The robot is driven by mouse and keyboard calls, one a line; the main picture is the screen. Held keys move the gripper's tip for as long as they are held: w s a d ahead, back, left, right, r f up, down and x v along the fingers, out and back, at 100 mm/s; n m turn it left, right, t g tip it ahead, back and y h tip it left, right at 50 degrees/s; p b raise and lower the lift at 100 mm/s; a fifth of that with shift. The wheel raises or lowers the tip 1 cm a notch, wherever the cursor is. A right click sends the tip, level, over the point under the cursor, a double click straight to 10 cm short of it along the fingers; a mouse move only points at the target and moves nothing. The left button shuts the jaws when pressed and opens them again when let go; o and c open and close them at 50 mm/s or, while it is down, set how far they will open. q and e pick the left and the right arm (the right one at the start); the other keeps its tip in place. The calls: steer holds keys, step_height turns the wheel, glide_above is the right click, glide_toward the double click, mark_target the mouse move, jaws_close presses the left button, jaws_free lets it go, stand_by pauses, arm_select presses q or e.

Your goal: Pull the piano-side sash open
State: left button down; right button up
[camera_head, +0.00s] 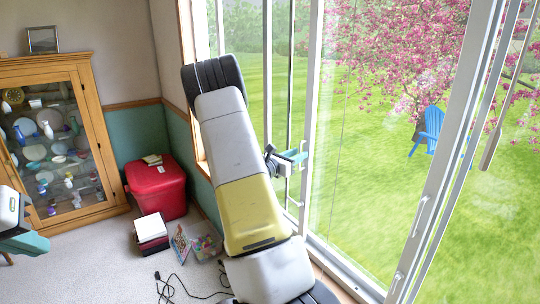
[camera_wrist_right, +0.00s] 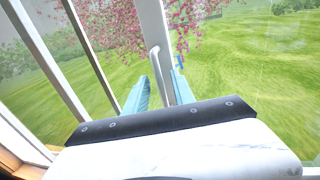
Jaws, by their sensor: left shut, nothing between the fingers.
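A tall white-framed glass sash (camera_head: 310,110) stands in the window wall, and its upright frame also shows in the wrist view (camera_wrist_right: 153,22). A pale bar handle (camera_wrist_right: 155,62) is on that frame. My right gripper (camera_head: 290,157) is at this frame with its teal fingers apart. In the wrist view my right gripper (camera_wrist_right: 160,90) has one finger on each side of the handle, with visible gaps; I see no clear contact. My left gripper (camera_head: 28,244) is shut and empty at the left edge, partly cut off. My right arm hides part of the window.
Another sash frame with handles (camera_head: 420,215) stands at the right. A glass-door cabinet (camera_head: 95,130), a red storage box (camera_head: 157,185), a small white box (camera_head: 151,230), a clear bin (camera_head: 206,245) and cables (camera_head: 175,285) are at the left. No piano is visible.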

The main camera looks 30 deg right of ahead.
steer(key=v, duration=0.7)
steer(key=shift+a, duration=0.35)
steer(key=shift+s, duration=0.1)
steer(key=s+a+r+m+g+y, duration=0.1)
steer(key=s+a+m+g+y, duration=0.25)
steer(key=s+m, duration=0.35)
steer(key=s+a+r+m+g+y, duration=0.1)
steer(key=s+a+m+g+y, duration=0.1)
steer(key=s+a+m+y, duration=0.5)
steer(key=s+a+r+m+t+y, duration=0.2)
steer(key=s+a+r+y, duration=0.1)
steer(key=a, duration=0.4)
steer(key=s+a+r+m+t+y, duration=0.2)
steer(key=s+a+r+y, duration=0.1)
steer(key=a, duration=0.4)
steer(key=s+a+r+m+t+y, duration=0.2)
steer(key=s+a+r+y, duration=0.1)
steer(key=a, duration=0.4)
steer(key=shift+s+r+m+t, duration=0.25)
steer(key=shift+s+m+t, duration=0.05)
steer(key=shift+t, duration=0.05)
